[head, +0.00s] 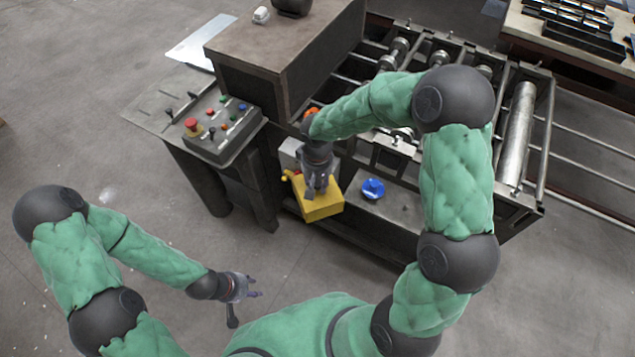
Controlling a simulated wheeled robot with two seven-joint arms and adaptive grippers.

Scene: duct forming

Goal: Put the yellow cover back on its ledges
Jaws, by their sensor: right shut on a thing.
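The yellow cover (321,208) is a small box-like piece in the middle of the head view, at the near side of the machine. My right gripper (317,193) reaches down from above and is shut on the yellow cover. The cover is near a light grey housing (291,154) on the machine's front. The ledges cannot be made out, and I cannot tell whether the cover touches anything below it. My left gripper (252,288) is over the floor at the lower left, away from the cover, with its fingers apart and empty.
A control panel (222,128) with colored buttons and levers stands left of the cover. A blue round knob (373,188) is on the shelf to the right. The roller machine (518,130) extends right. A brown cabinet (262,50) stands behind.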

